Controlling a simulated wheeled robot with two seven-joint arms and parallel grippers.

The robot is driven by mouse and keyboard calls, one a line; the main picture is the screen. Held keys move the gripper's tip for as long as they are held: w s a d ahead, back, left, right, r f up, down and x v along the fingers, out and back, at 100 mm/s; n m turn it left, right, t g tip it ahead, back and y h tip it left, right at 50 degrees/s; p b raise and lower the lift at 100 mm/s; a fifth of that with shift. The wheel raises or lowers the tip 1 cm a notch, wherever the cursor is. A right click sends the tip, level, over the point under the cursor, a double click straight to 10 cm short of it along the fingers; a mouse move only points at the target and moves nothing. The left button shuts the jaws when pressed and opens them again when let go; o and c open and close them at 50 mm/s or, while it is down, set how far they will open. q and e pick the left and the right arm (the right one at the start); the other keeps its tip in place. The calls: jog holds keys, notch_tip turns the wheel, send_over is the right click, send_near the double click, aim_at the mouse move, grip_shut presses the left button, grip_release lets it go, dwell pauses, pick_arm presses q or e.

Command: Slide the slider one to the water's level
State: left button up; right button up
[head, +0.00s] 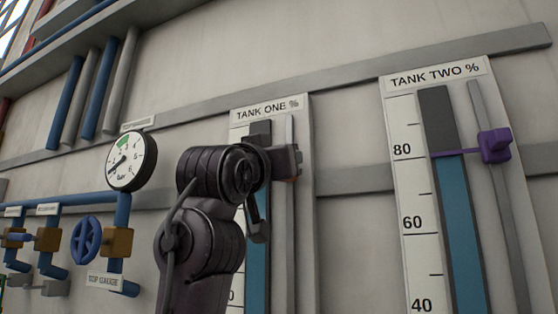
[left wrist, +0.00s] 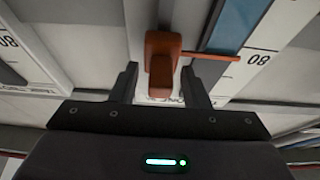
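Slider one is an orange block (left wrist: 161,62) with a thin pointer in the left wrist view. The pointer reaches right across the tank one column, at about the edge between blue water (left wrist: 243,25) and grey (left wrist: 208,75), close to the 80 mark. My left gripper (left wrist: 159,72) is open, with one finger on each side of the block. The right finger is very close to it; I cannot tell if they touch. In the head view my left arm hides most of slider one and the water top on the TANK ONE panel (head: 303,230). My right gripper is out of view.
The TANK TWO panel (head: 408,190) stands to the right with a purple slider (head: 494,146), its pointer near the water top. A round gauge (head: 125,160), a blue valve wheel (head: 86,240) and pipes are on the left. Grey rails cross the wall.

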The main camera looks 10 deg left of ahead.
pick_arm(q)
jog(key=shift+s+f, duration=0.15)
jog(key=shift+f, duration=0.05)
jog(key=b+v, duration=0.5)
jog(key=v, duration=0.2)
jog(key=shift+s, duration=0.15)
dwell(0.5)
